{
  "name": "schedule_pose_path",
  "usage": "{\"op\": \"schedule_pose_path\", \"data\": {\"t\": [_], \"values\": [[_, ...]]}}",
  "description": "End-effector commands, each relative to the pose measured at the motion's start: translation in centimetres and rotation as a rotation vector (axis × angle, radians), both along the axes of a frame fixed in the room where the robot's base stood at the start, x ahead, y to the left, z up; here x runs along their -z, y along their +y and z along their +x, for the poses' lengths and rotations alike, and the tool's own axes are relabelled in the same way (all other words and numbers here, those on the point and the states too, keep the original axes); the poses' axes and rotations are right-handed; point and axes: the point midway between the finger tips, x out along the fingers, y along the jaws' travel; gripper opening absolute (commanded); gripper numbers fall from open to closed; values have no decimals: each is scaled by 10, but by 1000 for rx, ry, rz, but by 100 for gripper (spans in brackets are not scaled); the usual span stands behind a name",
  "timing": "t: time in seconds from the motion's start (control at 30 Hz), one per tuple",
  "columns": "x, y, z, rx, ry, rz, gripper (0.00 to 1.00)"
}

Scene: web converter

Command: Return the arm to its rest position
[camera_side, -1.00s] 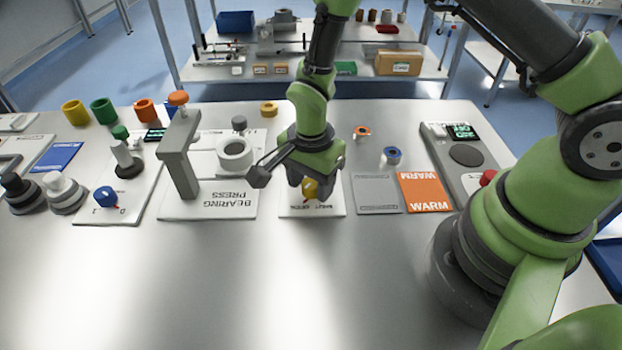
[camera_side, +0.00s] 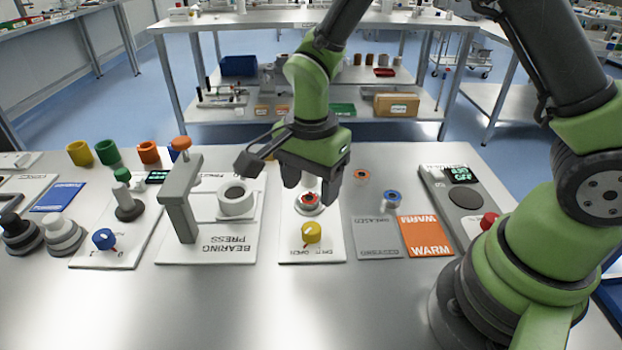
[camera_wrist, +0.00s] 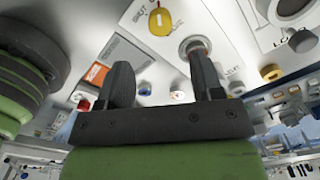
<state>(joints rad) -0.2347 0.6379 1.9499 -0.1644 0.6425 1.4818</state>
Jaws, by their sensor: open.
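My gripper (camera_side: 312,180) is open and empty in the side view, raised above the table behind the yellow knob (camera_side: 312,232). Its fingers hang over a small round fitting with a red top (camera_side: 309,201) on the same white plate as the knob; I cannot tell the exact height gap. In the wrist view my two dark fingers (camera_wrist: 163,88) stand apart with nothing between them. The yellow knob (camera_wrist: 160,21) shows beyond them at the top, on its labelled plate. My arm is bent above the right side of the bench.
Left of my gripper stands the grey bearing press (camera_side: 180,195) with a white ring (camera_side: 236,197) beside it. To the right lie a grey mat (camera_side: 377,235), an orange WARM mat (camera_side: 425,235) and a blue-topped spool (camera_side: 392,200). The front of the metal table (camera_side: 230,305) is clear.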

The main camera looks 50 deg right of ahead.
Motion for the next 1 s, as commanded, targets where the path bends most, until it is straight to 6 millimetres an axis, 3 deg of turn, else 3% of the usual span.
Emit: {"op": "schedule_pose_path", "data": {"t": [0.37, 0.47, 0.67, 0.8, 1.0], "values": [[-4, 0, 0, -2, -1, 0, 60], [-14, -2, -1, -25, -19, 8, 60], [-76, -14, -14, -204, -143, 41, 60], [-123, -25, -38, -388, -265, 42, 60], [-170, -37, -84, -654, -443, -7, 60]]}}
